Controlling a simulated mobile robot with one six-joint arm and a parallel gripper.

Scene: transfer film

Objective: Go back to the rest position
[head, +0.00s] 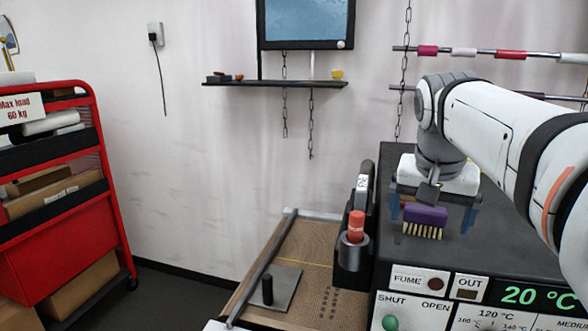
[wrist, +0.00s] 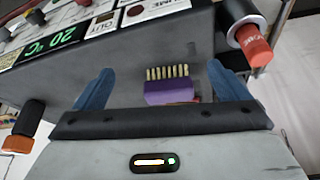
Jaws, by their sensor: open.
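My gripper (head: 434,212) is over the dark top of the machine at the right in the head view. In the wrist view my gripper (wrist: 170,92) shows two blue fingers spread wide apart, with nothing clamped between them. A purple brush (head: 426,215) with pale bristles lies on the machine top, below and between the fingers. In the wrist view the brush (wrist: 170,92) sits between the fingers with a gap on either side. Part of the brush is hidden by the gripper body in the wrist view.
The machine (head: 400,170) has a front panel with a green 20 °C display (head: 538,296). An orange-capped cylinder (head: 356,226) stands in a black holder at its left side. A brown mesh conveyor (head: 312,255) runs beside it. A red cart (head: 75,235) stands far left; the floor between is clear.

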